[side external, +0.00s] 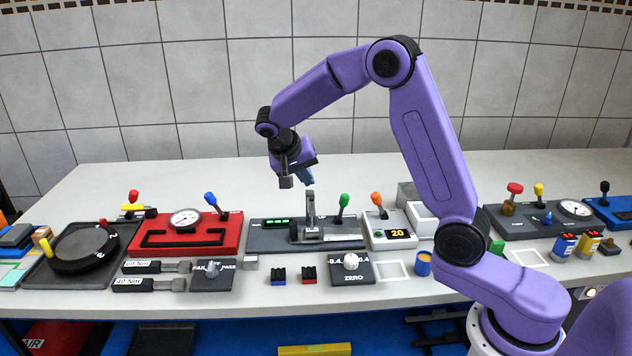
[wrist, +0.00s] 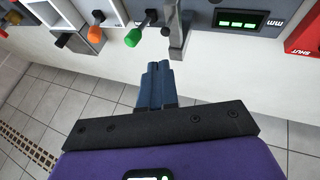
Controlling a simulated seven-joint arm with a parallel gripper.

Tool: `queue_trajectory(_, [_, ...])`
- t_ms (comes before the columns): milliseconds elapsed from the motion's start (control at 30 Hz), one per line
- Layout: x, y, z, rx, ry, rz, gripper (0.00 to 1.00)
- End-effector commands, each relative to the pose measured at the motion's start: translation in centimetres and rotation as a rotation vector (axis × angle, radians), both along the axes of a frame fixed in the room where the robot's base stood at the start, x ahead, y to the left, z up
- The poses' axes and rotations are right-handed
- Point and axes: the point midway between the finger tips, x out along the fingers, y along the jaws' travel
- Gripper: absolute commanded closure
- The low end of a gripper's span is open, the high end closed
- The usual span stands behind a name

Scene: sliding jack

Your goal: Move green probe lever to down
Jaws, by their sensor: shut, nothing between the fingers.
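The green probe lever (side external: 343,201) has a green knob on a short dark stem. It stands up from the right part of a dark grey panel (side external: 262,241) and leans slightly right in the side view. In the wrist view its green knob (wrist: 132,38) shows at the top, just left of my fingertips. My gripper (side external: 308,179) is shut and empty. It hangs above and to the left of the knob in the side view, near a grey metal upright (side external: 310,205). In the wrist view my blue fingers (wrist: 157,68) are together and appear apart from the lever.
A white box with an orange lever (side external: 377,200) and lit display stands just right of the panel. A red panel with a blue lever (side external: 211,200) and gauge is on the left. The counter behind the panels is clear.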

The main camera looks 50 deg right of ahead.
Motion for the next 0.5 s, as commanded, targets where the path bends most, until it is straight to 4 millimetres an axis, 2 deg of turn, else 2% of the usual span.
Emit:
queue_trajectory(400, [0.1,-4.4,-6.5,-0.003,0.009,0.001,1.00])
queue_trajectory(500, [-0.3,-5.5,-7.3,-0.002,0.006,0.001,1.00])
